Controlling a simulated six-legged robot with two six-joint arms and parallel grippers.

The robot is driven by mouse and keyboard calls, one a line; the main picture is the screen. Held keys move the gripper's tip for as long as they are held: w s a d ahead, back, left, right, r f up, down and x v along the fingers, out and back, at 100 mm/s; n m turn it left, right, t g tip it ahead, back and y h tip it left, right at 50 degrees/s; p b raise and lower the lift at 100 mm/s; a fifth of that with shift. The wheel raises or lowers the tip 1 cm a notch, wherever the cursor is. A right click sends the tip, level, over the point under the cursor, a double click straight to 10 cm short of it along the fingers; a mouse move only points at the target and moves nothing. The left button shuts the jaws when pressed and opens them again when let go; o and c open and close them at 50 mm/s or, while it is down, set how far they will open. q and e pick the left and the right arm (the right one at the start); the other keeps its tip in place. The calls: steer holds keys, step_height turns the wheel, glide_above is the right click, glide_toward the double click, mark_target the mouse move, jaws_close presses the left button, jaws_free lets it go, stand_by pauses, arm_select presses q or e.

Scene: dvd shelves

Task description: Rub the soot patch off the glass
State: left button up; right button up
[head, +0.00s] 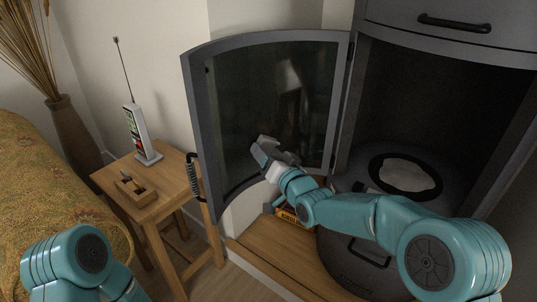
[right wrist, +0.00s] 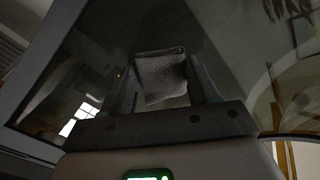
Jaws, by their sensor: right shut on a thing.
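The glass (head: 275,100) is the dark, curved pane of a grey-framed door that stands open. My right gripper (head: 273,157) is at the lower part of the pane, on the side facing me. In the right wrist view, my right gripper (right wrist: 163,88) is shut on a folded grey woven cloth (right wrist: 160,72), with the glass close behind it. I cannot tell whether the cloth touches the glass. I cannot make out the soot patch clearly; pale reflections and my gripper cover parts of the pane. My left arm shows at the lower left, its gripper out of view.
The door has a coiled handle (head: 193,178) on its free edge. A small wooden table (head: 165,205) at left bears a handset with an antenna (head: 140,135) and a small wooden box (head: 134,188). A dark round stove body (head: 350,245) stands behind my right arm.

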mark_target(266, 122)
steer(key=shift+w+d+f, duration=0.2)
steer(key=shift+w+d, duration=0.1)
steer(key=shift+d, duration=0.4)
steer(key=shift+w+a+r+p, duration=0.1)
steer(key=shift+r+p, duration=0.55)
steer(key=shift+r, duration=0.65)
steer(key=shift+w+r+p, duration=0.1)
steer(key=shift+r+p, duration=0.5)
steer(key=shift+r, duration=0.65)
steer(key=shift+s+r+p, duration=0.15)
steer(key=shift+r+p, duration=0.65)
steer(key=shift+r, duration=0.75)
arm_select(q)
step_height(266, 122, up, 3)
steer(key=shift+r, duration=0.1)
arm_select(e)
steer(key=shift+f, duration=0.15)
step_height(266, 122, down, 7)
steer(key=b, duration=0.6)
steer(key=shift+f, duration=0.1)
arm_select(q)
step_height(266, 122, down, 7)
steer(key=b, duration=0.1)
steer(key=shift+r, duration=0.15)
arm_select(e)
steer(key=shift+a+f, duration=0.1)
steer(key=shift+f, duration=0.45)
